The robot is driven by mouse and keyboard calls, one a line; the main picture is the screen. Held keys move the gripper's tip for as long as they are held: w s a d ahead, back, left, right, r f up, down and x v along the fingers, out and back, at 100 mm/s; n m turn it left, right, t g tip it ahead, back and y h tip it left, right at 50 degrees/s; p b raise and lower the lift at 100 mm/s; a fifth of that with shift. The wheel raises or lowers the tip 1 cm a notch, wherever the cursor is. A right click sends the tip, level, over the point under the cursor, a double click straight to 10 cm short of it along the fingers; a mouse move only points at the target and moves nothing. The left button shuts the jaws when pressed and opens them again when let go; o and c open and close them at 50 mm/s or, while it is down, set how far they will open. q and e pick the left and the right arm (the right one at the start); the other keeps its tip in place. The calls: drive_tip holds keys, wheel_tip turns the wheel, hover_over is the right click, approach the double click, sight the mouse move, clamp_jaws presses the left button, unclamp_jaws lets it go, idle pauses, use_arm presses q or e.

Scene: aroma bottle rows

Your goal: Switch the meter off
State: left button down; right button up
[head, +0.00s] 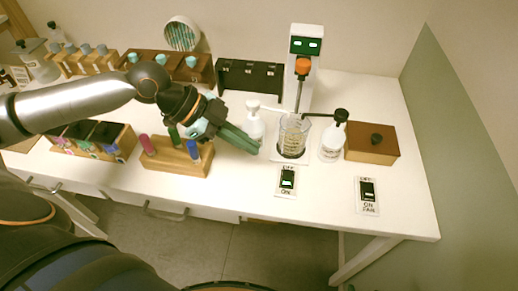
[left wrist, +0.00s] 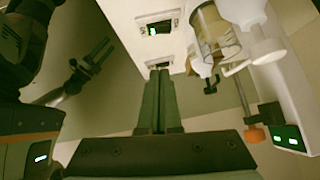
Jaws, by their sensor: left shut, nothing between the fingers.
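The meter (head: 304,58) is a white column with a dark display that has two lit green marks; its display also shows in the left wrist view (left wrist: 289,139). The switch plate (head: 287,182) lies in front of the beaker, marked OFF at the back and ON at the front, with a green glow; it also shows in the left wrist view (left wrist: 158,28). My left gripper (head: 256,150) is shut and empty above the table, behind and left of that plate. In the left wrist view its fingertips (left wrist: 158,72) are apart from the plate. A dark forked shape there looks like my right gripper (left wrist: 97,55).
A glass beaker (head: 292,138) stands before the meter between white bottles. A second switch plate, marked FAN (head: 367,196), lies to the right, near a wooden box (head: 372,144). A wooden rack of coloured vials (head: 178,158) stands left. The table front around the plates is clear.

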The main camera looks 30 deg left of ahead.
use_arm(q)
drive_tip(key=shift+w+r, duration=0.2)
drive_tip(key=shift+w, duration=0.45)
drive_tip(key=shift+f, duration=0.1)
hover_over(287, 178)
drive_tip(key=a, duration=0.1)
wheel_tip(287, 178, down, 7)
drive_tip(key=shift+s+a+r, duration=0.1)
drive_tip(key=shift+a, duration=0.05)
drive_tip(key=f, duration=0.2)
drive_tip(key=shift+w+a+f+p, duration=0.1)
drive_tip(key=shift+w+f+p, duration=0.1)
drive_tip(key=shift+f+p, duration=0.1)
drive_tip(key=shift+w+f, duration=0.1)
drive_tip(key=shift+f, duration=0.65)
